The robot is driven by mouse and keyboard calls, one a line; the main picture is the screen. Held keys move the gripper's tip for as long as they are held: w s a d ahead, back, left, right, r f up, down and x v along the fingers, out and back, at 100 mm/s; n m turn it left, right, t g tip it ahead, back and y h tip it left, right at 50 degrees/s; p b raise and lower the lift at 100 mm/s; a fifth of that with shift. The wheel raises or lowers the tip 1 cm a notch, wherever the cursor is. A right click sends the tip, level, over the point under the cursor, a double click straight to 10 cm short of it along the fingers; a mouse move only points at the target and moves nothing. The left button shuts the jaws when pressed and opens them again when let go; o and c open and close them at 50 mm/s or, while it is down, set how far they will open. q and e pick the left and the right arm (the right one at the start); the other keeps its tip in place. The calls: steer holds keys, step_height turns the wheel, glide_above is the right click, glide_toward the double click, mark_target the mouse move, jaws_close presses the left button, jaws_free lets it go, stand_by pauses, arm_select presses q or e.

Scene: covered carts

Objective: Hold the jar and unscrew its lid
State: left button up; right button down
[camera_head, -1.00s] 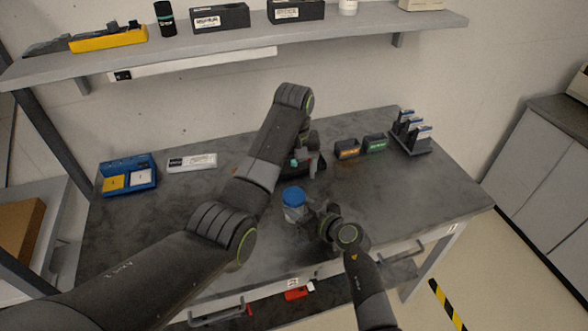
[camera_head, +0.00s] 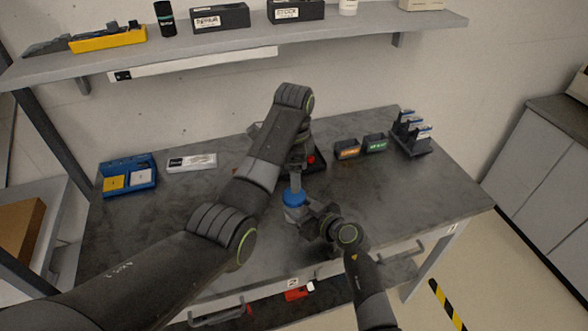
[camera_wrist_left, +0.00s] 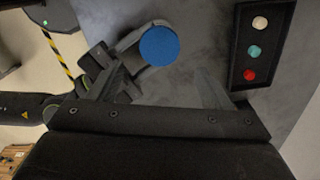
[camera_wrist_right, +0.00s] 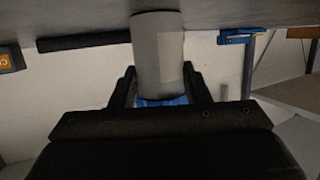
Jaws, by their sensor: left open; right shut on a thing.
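The jar (camera_wrist_right: 158,50) is a grey cylinder with a pale label; it stands upright on the table. Its blue lid (camera_head: 293,199) is on top and shows as a round disc in the left wrist view (camera_wrist_left: 159,46). My right gripper (camera_head: 309,214) is shut on the jar's body from the right side, with its fingers on both sides of the jar in the right wrist view. My left gripper (camera_head: 296,186) points down just above the lid, open and empty; its fingers (camera_wrist_left: 160,85) are spread. Whether they touch the lid cannot be told.
A black tray (camera_wrist_left: 238,60) with white, teal and red round pieces lies behind the jar. Orange-labelled and green-labelled bins (camera_head: 374,144) and a dark rack (camera_head: 411,143) stand right. A blue tray (camera_head: 128,177) is left. A shelf (camera_head: 240,45) hangs above. The right front tabletop is clear.

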mark_target(294, 195)
arm_select(q)
steer(key=m, duration=0.4)
steer(key=shift+m, duration=0.4)
steer(key=m, duration=0.5)
steer(key=shift+m, duration=0.4)
steer(key=shift+f, duration=4)
steer(key=shift+c, duration=0.3)
